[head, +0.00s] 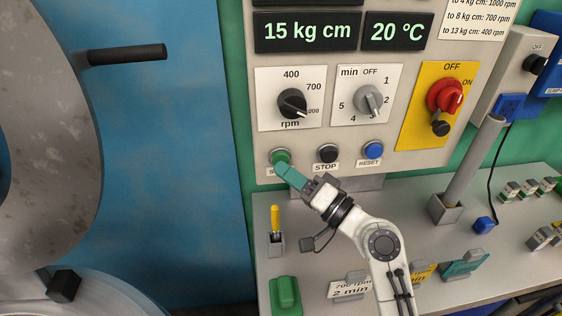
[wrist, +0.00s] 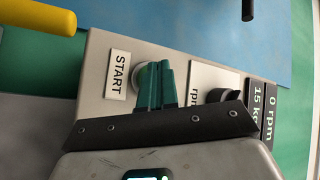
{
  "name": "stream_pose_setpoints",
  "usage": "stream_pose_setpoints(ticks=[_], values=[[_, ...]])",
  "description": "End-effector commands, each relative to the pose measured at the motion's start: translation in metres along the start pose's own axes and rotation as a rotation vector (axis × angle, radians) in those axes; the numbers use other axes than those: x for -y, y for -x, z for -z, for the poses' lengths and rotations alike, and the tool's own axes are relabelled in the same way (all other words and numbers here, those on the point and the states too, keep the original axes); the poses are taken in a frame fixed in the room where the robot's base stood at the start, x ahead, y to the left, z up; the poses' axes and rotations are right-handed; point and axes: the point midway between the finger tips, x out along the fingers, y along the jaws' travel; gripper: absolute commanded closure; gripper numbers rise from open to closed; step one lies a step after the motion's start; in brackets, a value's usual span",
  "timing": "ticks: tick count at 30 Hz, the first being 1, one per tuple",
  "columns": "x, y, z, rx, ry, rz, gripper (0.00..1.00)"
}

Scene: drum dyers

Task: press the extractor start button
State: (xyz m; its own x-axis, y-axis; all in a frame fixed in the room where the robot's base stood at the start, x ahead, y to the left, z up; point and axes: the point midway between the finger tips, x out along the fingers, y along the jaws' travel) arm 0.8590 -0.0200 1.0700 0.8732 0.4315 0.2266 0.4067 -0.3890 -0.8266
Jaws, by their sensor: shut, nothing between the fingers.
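The green start button (head: 280,155) sits at the lower left of the grey control panel (head: 355,150). My gripper (head: 283,170) is shut and empty, with its green fingertips at the button's lower edge; I cannot tell whether they touch it. In the head view the fingers partly cover the label below the button. In the wrist view the START label (wrist: 118,74) is beside the shut fingers (wrist: 157,85). The button there is mostly hidden behind them, with only part of its pale surround showing.
To the right are the black STOP button (head: 328,153) and blue RESET button (head: 373,150). Above are the rpm knob (head: 292,103), the minute knob (head: 369,100) and the red switch (head: 445,97). A yellow-handled tool (head: 275,220) stands on the shelf below.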

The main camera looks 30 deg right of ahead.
Motion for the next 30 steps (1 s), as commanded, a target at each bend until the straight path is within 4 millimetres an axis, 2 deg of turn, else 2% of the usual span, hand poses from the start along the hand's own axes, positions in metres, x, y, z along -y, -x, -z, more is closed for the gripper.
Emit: stream_pose_setpoints(ticks=[30], values=[[-0.0034,-0.0051,0.0038,0.0,0.0,0.001,1.0]])
